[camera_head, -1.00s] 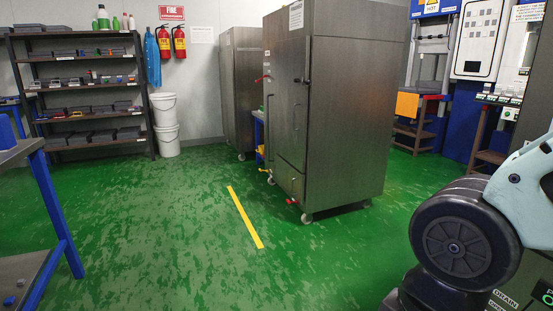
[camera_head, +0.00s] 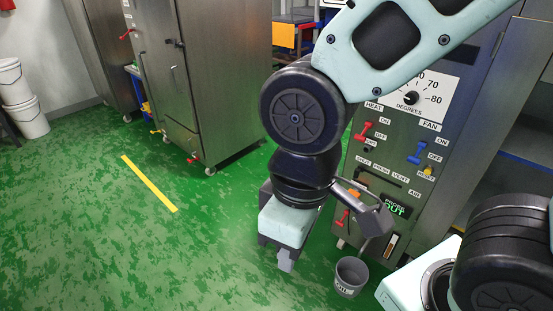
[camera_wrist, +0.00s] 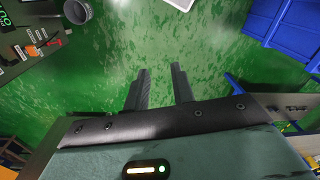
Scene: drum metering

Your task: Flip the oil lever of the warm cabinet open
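A dark control panel (camera_head: 400,190) stands right of my arm in the head view, with a dial, a red HEAT lever (camera_head: 365,131), a blue FAN lever (camera_head: 417,153) and a green display. A small red lever (camera_head: 343,217) sits low on the panel, partly hidden by my wrist. A grey labelled bucket (camera_head: 350,277) stands on the floor below it. My gripper (camera_head: 286,262) hangs left of the bucket, pointing down, apart from the panel. In the wrist view my gripper (camera_wrist: 160,70) has its fingers apart with nothing between them.
Steel cabinets (camera_head: 205,80) with red and yellow valves stand at back left. A yellow stripe (camera_head: 149,183) marks the open green floor. Blue bins (camera_wrist: 280,30) lie at upper right in the wrist view. White buckets (camera_head: 22,100) stand at far left.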

